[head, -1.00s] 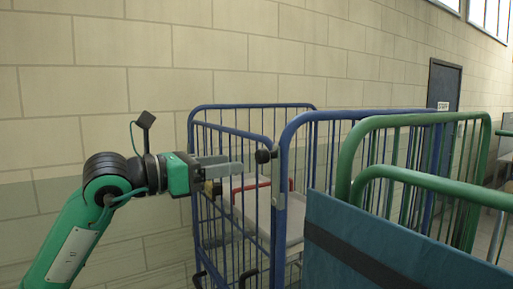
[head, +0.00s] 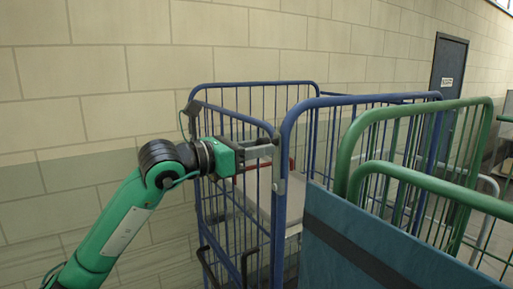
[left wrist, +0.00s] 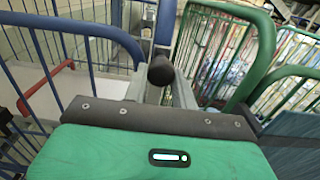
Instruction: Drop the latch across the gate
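The blue cage gate (head: 238,190) stands at the centre of the head view, beside a blue corner post with a grey plate (head: 281,188). A black latch knob (left wrist: 161,70) shows end-on in the left wrist view, between the grey fingers. My left gripper (head: 268,147) has its fingers at the latch by the post top. In the left wrist view the fingers (left wrist: 160,88) flank the knob closely, and I cannot tell whether they press on it. The latch bar is largely hidden. My right gripper is not in view.
A green cage (head: 420,112) and a teal panel (head: 350,240) stand close on the right. A red bar (left wrist: 45,85) and a pale surface lie inside the blue cage. A block wall (head: 100,80) stands behind. A dark door (head: 447,75) is at the back right.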

